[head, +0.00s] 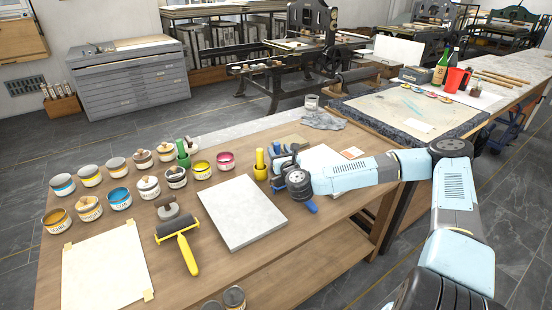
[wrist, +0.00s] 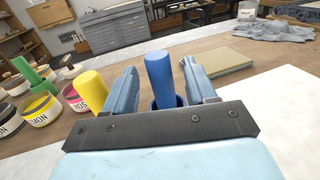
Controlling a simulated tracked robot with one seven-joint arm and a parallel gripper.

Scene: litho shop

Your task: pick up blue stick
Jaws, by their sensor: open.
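The blue stick (wrist: 159,74) stands upright, slightly tilted in the wrist view, in a dark blue cup (wrist: 168,101) whose rim shows low down. My gripper (wrist: 160,70) is open, with one finger on each side of the stick. A small gap shows on both sides, and I see no grip on it. In the head view my gripper (head: 281,158) is at the right part of the wooden bench, and the blue stick (head: 275,148) is partly hidden by it.
A yellow stick (wrist: 91,89) stands just left of my gripper, in a yellow cup (head: 261,173). A green stick (head: 181,147) and several ink tins stand further left. A pale slab (head: 242,212) and a roller (head: 178,230) lie in front. A tan block (wrist: 222,62) lies to the right.

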